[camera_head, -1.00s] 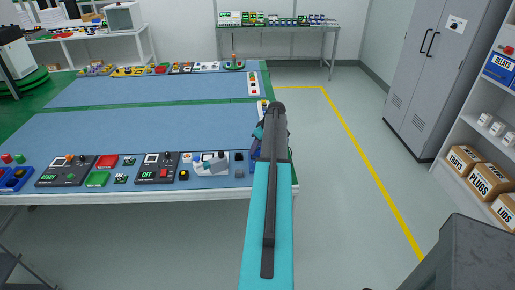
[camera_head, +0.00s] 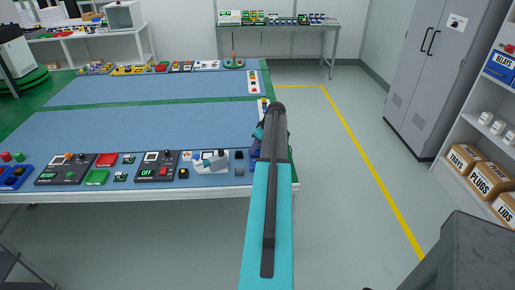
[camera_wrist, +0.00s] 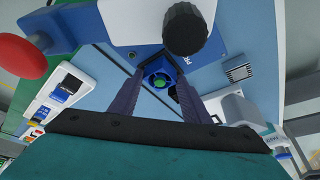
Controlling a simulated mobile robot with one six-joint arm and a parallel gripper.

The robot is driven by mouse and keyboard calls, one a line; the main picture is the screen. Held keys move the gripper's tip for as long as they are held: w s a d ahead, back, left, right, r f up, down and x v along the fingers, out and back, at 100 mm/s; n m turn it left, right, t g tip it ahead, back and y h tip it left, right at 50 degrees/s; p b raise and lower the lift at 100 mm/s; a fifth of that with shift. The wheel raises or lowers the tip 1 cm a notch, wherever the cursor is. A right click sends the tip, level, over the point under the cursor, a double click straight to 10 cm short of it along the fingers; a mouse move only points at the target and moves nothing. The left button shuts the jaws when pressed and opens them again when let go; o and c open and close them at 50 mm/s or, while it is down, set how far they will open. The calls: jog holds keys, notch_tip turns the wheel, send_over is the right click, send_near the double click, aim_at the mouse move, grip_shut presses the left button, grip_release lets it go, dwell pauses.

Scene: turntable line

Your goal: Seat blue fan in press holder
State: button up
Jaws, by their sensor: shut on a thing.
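The blue fan (camera_wrist: 158,74), a small square piece with a green centre, is between the fingertips of my gripper (camera_wrist: 158,86) in the wrist view. My gripper is shut on it. A blue and white press-like device with a black knob (camera_wrist: 184,32) and a red ball handle (camera_wrist: 20,57) stands just beyond the fan. I cannot tell whether the fan touches the holder, as the dark area around it is unclear. In the head view my own arm hides the fingertips and the fan at the right end of the workbench.
The blue-topped workbench (camera_head: 110,132) has a row of panels and small parts along its near edge, including a white device (camera_head: 210,161). A grey cabinet (camera_head: 438,65) and a shelf with cardboard boxes (camera_head: 490,180) stand at the right. The floor between is clear.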

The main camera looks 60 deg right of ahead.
jog(key=shift+f, duration=0.1)
dwell(0.3)
jog(key=o, duration=1.1)
jog(key=shift+b+v, duration=1.6)
jog(key=shift+v, duration=5.3)
jog(key=shift+a, duration=0.1)
